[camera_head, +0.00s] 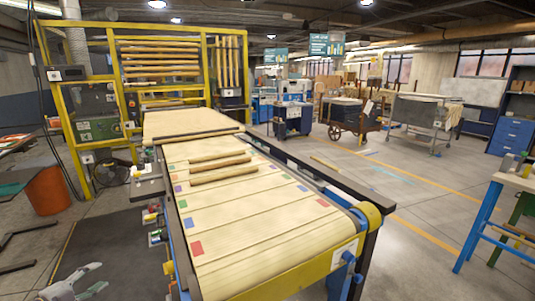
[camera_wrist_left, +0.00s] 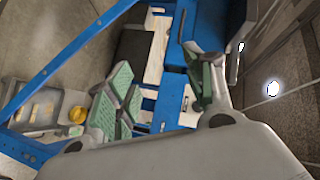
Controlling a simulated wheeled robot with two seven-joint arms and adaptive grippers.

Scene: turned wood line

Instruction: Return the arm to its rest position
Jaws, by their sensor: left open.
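My left gripper (camera_head: 98,279) is low at the bottom left corner of the head view, beside the conveyor and over the dark floor mat. Its two fingers are apart with nothing between them. In the left wrist view the gripper (camera_wrist_left: 160,88) shows green-padded fingers spread wide, with blue frame parts and pale surfaces behind them. My right gripper is in neither view.
A conveyor (camera_head: 250,225) with a pale belt and coloured marks runs close on the right of my left gripper. Turned wood pieces (camera_head: 221,174) lie on it. A yellow-framed rack (camera_head: 75,145) and an orange bin (camera_head: 47,191) stand at left. Open floor (camera_head: 400,185) lies right.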

